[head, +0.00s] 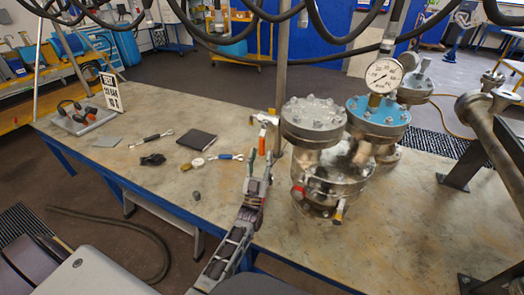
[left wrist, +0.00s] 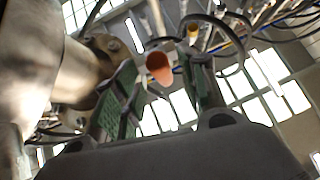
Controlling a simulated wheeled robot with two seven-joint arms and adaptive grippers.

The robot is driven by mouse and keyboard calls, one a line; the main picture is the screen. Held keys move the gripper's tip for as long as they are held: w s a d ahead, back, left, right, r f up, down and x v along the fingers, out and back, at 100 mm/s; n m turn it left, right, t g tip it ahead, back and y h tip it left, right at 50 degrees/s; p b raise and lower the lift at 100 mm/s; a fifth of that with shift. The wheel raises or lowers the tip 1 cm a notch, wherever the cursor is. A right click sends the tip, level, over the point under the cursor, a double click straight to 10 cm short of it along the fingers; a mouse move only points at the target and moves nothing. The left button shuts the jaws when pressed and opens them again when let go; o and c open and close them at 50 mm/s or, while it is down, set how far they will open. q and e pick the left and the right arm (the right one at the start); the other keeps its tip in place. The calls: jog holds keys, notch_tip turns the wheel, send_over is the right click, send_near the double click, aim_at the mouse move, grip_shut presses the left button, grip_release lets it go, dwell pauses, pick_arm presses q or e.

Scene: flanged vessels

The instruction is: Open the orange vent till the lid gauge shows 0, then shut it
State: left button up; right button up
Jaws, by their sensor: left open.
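The orange vent handle (head: 262,142) hangs down from a small fitting (head: 265,119) left of the silver-lidded vessel (head: 312,122). My left gripper (head: 258,163) is open just below it, fingers pointing up. In the left wrist view the orange handle end (left wrist: 160,68) shows between the spread green-padded fingers of the gripper (left wrist: 158,84); I cannot tell whether they touch it. The lid gauge (head: 384,75) stands above the blue lid (head: 378,112); its dial is too small to read surely. My right gripper is out of view.
A red handle (head: 298,191) and a yellow one (head: 338,212) sit low on the vessel front. Tools, a dark notebook (head: 197,139) and a sign (head: 110,91) lie or stand to the left on the bench (head: 200,175). Black hoses hang above. The bench's left front is mostly clear.

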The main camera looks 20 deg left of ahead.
pick_arm(q)
jog(key=v, duration=0.9)
jog(key=shift+a, duration=0.1)
